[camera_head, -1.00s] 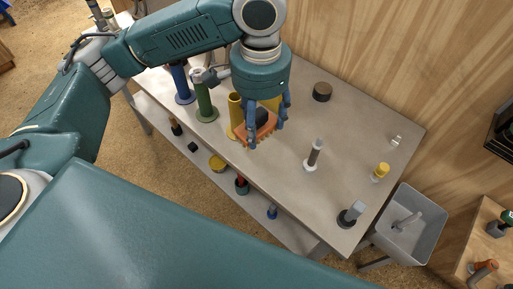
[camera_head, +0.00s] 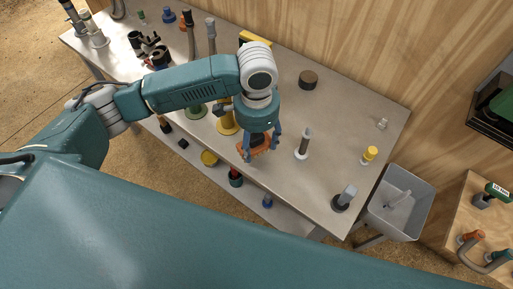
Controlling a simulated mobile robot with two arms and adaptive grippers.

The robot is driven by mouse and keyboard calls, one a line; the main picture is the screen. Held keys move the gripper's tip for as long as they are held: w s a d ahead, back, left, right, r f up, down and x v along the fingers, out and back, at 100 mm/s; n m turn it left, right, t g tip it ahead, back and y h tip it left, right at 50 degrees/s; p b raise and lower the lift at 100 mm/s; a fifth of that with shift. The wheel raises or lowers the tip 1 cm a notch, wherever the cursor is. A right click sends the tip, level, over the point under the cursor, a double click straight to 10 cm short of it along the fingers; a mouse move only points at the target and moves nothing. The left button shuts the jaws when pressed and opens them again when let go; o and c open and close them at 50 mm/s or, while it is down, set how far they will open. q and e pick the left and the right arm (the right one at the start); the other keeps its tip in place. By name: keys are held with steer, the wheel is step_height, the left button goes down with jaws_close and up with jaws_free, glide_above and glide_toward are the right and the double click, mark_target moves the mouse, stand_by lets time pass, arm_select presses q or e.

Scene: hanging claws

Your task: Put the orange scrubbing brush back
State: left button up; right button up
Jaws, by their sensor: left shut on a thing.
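The orange scrubbing brush (camera_head: 262,150) with a dark top is held in my left gripper (camera_head: 262,146). The gripper points down with its fingers on both sides of the brush, near the front edge of the grey table (camera_head: 325,120). Whether the brush touches the tabletop I cannot tell. My left arm covers part of the table's left side. My right gripper is not in view.
A grey and white upright tool (camera_head: 304,145) stands just right of the brush. A yellow cylinder (camera_head: 228,124) stands to its left. A dark round piece (camera_head: 308,80), a yellow-topped piece (camera_head: 369,155) and a grey-black tool (camera_head: 345,198) stand farther off. A grey sink (camera_head: 414,222) is beyond the right end.

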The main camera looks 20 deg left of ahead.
mark_target(257, 145)
arm_select(q)
step_height(257, 145, down, 4)
steer(key=shift+a+f, duration=0.1)
steer(key=shift+f+p, duration=0.1)
steer(key=shift+p, duration=0.2)
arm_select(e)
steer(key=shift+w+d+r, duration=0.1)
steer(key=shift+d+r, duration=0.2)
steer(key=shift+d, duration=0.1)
arm_select(q)
steer(key=o, duration=1)
steer(key=shift+f, duration=0.1)
steer(key=shift+r, duration=0.5)
step_height(257, 145, up, 11)
steer(key=shift+r+b, duration=0.2)
steer(key=shift+b, duration=0.9)
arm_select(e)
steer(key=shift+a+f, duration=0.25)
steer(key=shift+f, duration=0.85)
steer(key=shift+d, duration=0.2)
